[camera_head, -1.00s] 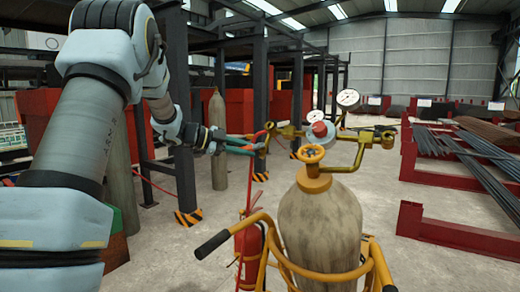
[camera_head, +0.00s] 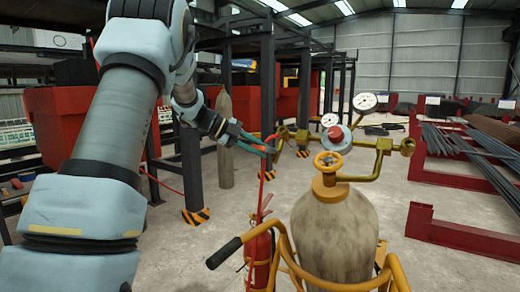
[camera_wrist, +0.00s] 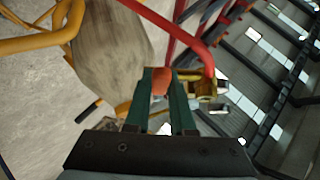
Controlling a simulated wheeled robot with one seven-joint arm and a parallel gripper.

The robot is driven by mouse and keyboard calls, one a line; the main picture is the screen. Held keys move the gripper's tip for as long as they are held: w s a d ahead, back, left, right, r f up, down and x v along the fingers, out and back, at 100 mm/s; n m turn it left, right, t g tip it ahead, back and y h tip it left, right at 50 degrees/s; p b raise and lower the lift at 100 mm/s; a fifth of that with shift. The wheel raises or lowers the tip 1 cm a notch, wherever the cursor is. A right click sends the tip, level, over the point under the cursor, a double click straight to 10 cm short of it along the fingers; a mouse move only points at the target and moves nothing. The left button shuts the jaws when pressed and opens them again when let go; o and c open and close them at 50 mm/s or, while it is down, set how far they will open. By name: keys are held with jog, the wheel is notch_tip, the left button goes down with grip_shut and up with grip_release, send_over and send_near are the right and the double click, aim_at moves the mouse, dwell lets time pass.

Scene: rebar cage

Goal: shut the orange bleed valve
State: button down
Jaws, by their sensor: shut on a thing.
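The orange bleed valve (camera_wrist: 160,81) shows as a small orange piece between the green fingertips of my gripper (camera_wrist: 161,92) in the wrist view. My gripper is shut on it, one finger on each side. In the head view my gripper (camera_head: 268,146) reaches in from the upper left to the left end of the brass manifold (camera_head: 349,177). The fingers hide most of the valve there, and its exact angle cannot be told. A red hose (camera_head: 262,184) hangs down beside the fingertips and crosses close above them in the wrist view (camera_wrist: 172,22).
A gas cylinder (camera_head: 333,228) with a yellow handwheel (camera_head: 328,162) stands in a yellow trolley (camera_head: 290,262) below the manifold. Two gauges (camera_head: 364,101) rise behind it. A red extinguisher (camera_head: 259,254) is beside the trolley. Dark posts (camera_head: 191,170) stand left behind my gripper.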

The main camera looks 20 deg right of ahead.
jog(key=shift+d, duration=0.1)
jog(key=c, duration=0.8)
grip_release()
jog(key=shift+o, duration=0.2)
jog(key=b+v, duration=0.3)
jog(key=v, duration=0.8)
